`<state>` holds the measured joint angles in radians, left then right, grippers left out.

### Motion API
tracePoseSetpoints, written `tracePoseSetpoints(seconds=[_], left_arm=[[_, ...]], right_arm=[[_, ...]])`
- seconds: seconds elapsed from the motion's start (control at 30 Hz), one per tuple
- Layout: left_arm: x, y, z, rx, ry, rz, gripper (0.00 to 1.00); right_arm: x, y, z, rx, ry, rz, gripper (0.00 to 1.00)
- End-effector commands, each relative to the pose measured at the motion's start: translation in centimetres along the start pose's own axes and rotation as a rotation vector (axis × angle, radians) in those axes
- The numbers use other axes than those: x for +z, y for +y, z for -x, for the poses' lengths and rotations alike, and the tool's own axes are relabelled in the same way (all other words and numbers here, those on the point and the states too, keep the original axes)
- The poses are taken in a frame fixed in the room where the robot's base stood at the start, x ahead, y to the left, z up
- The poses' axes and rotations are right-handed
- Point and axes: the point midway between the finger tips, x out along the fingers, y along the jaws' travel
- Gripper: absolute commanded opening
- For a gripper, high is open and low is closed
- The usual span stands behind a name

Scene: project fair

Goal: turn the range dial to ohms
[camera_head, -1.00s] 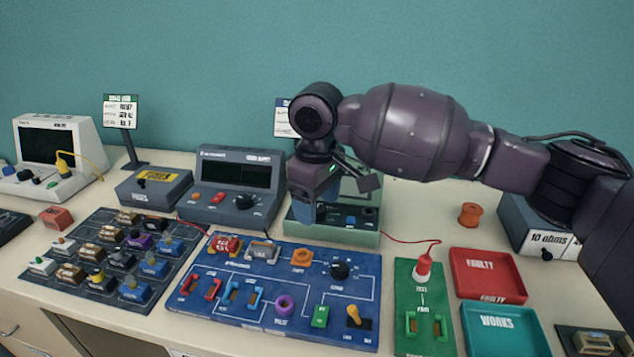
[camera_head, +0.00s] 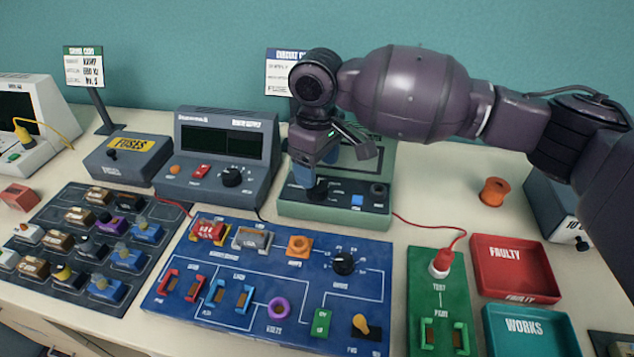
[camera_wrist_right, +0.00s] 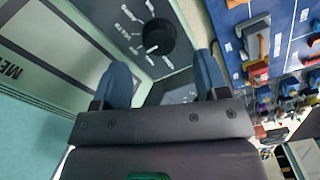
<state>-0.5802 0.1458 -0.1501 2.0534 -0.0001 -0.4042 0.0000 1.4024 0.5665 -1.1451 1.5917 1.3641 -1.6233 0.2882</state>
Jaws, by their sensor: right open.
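The pale green meter (camera_head: 300,208) stands at the back of the bench, right of centre, partly hidden by my right arm. Its range dial (camera_head: 317,189), a round black knob, is on the sloped front panel, just under my right gripper (camera_head: 317,172). In the right wrist view the dial (camera_wrist_right: 158,36) shows whole, with white marks around it. My right gripper (camera_wrist_right: 161,60) is open, its two blue fingers apart. The dial appears between and beyond the fingertips, with nothing held. I cannot read which mark the dial points to. My left gripper is not in view.
A grey power supply (camera_head: 217,165) stands left of the meter. The blue circuit board (camera_head: 210,285) lies in front. A green test board (camera_head: 455,295) with a red lead and the red tray (camera_head: 515,291) are at right. An orange spool (camera_head: 494,192) stands behind them.

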Motion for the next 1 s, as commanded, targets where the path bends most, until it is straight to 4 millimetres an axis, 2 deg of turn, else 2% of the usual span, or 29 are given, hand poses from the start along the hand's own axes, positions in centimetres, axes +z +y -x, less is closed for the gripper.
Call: tracePoseSetpoints(seconds=[0.03,0.1,0.3,0.73,1.0], left_arm=[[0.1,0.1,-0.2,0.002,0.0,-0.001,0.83],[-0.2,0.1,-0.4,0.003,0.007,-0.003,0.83],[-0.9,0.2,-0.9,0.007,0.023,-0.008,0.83],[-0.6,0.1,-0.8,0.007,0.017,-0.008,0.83],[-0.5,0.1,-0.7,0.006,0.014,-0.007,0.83]], right_arm=[[0.0,0.0,-1.2,-0.003,-0.004,0.0,0.68],[0.0,0.0,-2.2,-0.002,-0.003,0.0,0.68],[0.0,0.0,-4.3,-0.001,-0.002,0.001,0.68],[0.0,0.0,-4.9,0.002,0.001,0.001,0.68],[0.0,0.0,-4.9,0.001,0.0,0.001,0.28]])
